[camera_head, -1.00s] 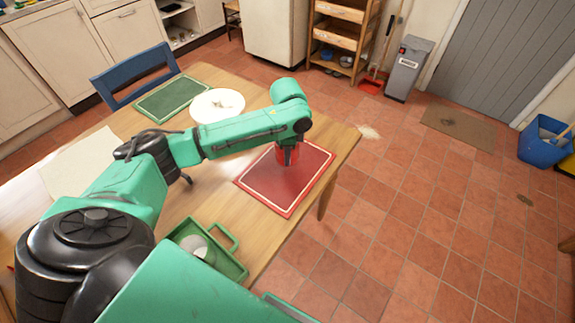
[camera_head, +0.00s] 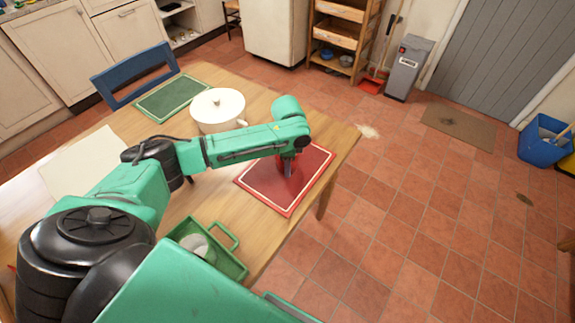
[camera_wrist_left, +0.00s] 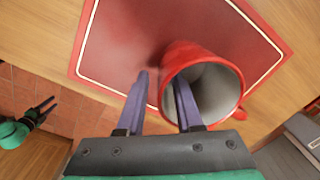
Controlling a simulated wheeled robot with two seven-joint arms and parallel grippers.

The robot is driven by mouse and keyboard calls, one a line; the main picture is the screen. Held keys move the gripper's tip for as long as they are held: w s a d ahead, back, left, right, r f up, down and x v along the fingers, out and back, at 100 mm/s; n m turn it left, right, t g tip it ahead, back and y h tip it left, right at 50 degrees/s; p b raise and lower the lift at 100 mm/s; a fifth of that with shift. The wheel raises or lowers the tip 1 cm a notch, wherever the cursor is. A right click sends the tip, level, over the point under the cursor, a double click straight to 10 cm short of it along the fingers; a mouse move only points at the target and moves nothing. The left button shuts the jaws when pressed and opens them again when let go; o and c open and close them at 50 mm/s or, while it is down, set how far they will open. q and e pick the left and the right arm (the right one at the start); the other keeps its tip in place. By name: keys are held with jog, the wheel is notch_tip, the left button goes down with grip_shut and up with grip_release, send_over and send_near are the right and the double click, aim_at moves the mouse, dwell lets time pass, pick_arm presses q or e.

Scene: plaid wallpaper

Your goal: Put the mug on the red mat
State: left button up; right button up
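The red mug (camera_wrist_left: 205,85) is over the red mat (camera_wrist_left: 120,40) in the left wrist view, opening towards the camera, handle on the right. I cannot tell whether its base touches the mat. My left gripper (camera_wrist_left: 161,88) straddles the mug's wall, one finger inside and one outside, with gaps beside the wall, so it looks open. In the head view the left gripper (camera_head: 287,168) is over the mat (camera_head: 262,188); the mug there blends into the red and is mostly hidden. My right gripper (camera_wrist_left: 42,110) shows small at the left wrist view's edge, fingers apart.
A green tray (camera_head: 228,264) with a pale round thing is at the table's near edge. A blue chair (camera_head: 135,74) stands at the far side.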

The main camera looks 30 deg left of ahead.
pick_arm(q)
notch_tip(320, 180, up, 12)
jog(key=shift+s+d, duration=0.15)
jog(key=shift+s, duration=0.05)
dwell(0.4)
